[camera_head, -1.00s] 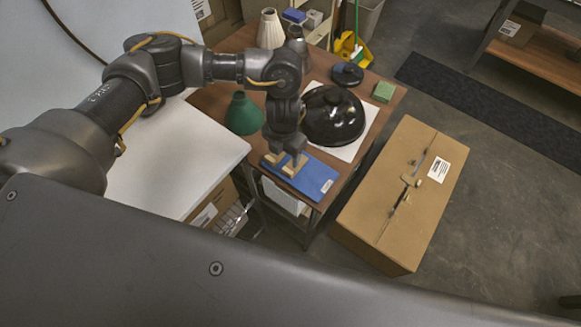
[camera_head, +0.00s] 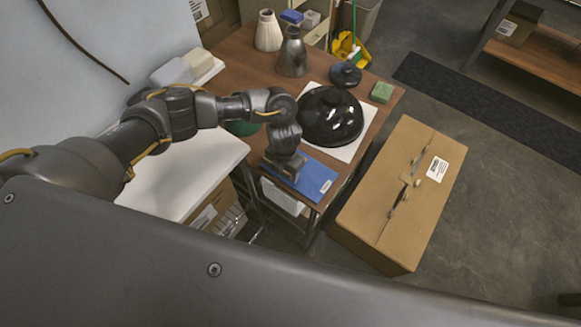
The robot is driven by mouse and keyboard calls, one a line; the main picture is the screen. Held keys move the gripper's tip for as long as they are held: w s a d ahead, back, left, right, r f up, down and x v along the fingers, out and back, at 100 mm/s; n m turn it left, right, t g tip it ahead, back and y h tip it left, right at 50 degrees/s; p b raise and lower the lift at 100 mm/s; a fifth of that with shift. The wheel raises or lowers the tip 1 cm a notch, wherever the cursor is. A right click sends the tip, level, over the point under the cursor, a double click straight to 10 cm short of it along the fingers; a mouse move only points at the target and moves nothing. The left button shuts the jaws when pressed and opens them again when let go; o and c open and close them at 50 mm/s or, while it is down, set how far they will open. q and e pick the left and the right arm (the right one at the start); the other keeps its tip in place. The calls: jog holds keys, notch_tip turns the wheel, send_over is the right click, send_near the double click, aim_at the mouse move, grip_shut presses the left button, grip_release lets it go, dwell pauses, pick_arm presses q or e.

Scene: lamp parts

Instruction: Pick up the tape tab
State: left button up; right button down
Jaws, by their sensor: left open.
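The cardboard box (camera_head: 385,222) stands at the right, with a dark slit along its top. A small tan tab (camera_head: 405,179), which looks like the tape tab, lies across the slit near its middle. My left gripper (camera_head: 284,172) is open, low over the blue mat (camera_head: 318,180) at the front of the brown table. It is well left of the box and apart from the tab. Its fingertips are mostly hidden by its own body, and I cannot tell whether they touch the mat. My right gripper is not in view.
A black lamp shade (camera_head: 330,115) on a white sheet stands right behind my gripper. A green shade (camera_head: 241,128) is partly hidden by my arm. A metal shade (camera_head: 292,55) and a green sponge (camera_head: 382,91) are farther back.

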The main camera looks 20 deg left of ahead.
pick_arm(q)
jog(key=c, duration=1)
jog(key=shift+c, duration=0.2)
jog(key=shift+r, duration=0.6)
jog(key=w+d+r+b, duration=0.2)
jog(key=d+r, duration=0.4)
jog(key=w+d+r+b, duration=0.2)
jog(key=d+r, duration=0.3)
jog(key=d, duration=0.2)
jog(key=shift+w+r, duration=0.4)
